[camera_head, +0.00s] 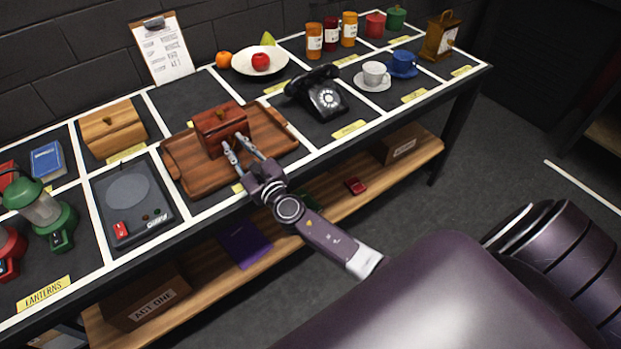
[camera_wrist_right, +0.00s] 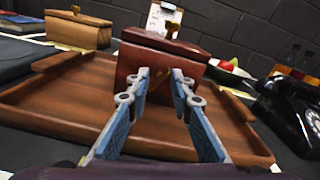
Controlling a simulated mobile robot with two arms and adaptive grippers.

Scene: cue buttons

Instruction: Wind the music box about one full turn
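A reddish-brown wooden box (camera_head: 220,125), which looks like the music box, stands on a wooden tray (camera_head: 182,176) on the table. In the right wrist view the box (camera_wrist_right: 155,58) is straight ahead, on the tray (camera_wrist_right: 45,100). My left gripper is not in view.
A lighter wooden box (camera_head: 112,130) and a black telephone (camera_head: 318,93) flank the tray. A flat grey device (camera_head: 128,195) and lanterns (camera_head: 45,208) are at left. Cups (camera_head: 375,74), jars (camera_head: 331,35) and a fruit plate (camera_head: 262,65) stand at the back right.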

